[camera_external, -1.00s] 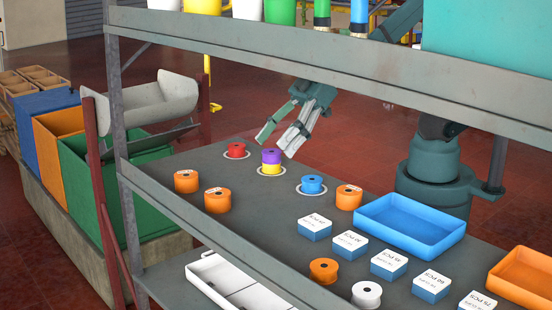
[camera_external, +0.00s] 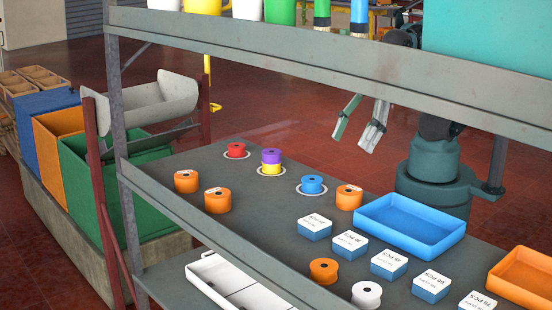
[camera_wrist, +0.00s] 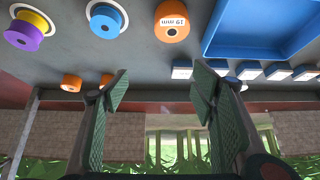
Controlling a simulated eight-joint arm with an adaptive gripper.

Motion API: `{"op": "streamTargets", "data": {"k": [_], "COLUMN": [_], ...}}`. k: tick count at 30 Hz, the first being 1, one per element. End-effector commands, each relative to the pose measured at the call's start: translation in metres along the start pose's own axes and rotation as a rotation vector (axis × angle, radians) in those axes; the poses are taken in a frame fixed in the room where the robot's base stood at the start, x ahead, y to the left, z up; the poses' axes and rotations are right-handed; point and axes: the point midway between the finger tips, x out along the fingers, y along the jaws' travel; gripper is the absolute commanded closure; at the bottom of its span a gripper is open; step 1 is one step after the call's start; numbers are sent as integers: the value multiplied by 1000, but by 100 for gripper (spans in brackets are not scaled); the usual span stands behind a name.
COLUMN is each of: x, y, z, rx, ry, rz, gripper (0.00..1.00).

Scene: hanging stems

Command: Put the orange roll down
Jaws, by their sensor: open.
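Several orange rolls stand on the grey shelf. In the external view, two are at the left: one orange roll (camera_external: 187,181) and another orange roll (camera_external: 217,200). A third orange roll (camera_external: 349,197) is beside the blue roll, and a fourth orange roll (camera_external: 323,271) is near the front. The wrist view shows a labelled orange roll (camera_wrist: 172,24) at the top and two more orange rolls (camera_wrist: 71,83) lower left. My gripper (camera_external: 352,143) is open and empty, raised behind the shelf, apart from every roll. Its two fingers show spread in the wrist view (camera_wrist: 160,84).
A red roll (camera_external: 236,150), a purple roll (camera_external: 271,156) on a yellow roll (camera_external: 271,169), and a blue roll (camera_external: 312,184) sit on white rings. A blue tray (camera_external: 410,226), white-and-blue boxes (camera_external: 350,245) and a white roll (camera_external: 366,294) stand right. An upper shelf (camera_external: 330,75) crosses above.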

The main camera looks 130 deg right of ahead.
Motion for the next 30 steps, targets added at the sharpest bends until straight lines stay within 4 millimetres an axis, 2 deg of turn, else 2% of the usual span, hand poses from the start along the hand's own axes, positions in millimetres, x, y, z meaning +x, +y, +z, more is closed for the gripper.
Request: {"op": "streamTargets", "data": {"k": [3,8,30], "x": [-7,-12,-12], "y": [-4,-5,-5], "z": [12,20,21], "rx": [-6,-8,-7], "ry": [-14,-25,-26], "rz": [5,12,12], "gripper": [43,43,43]}}
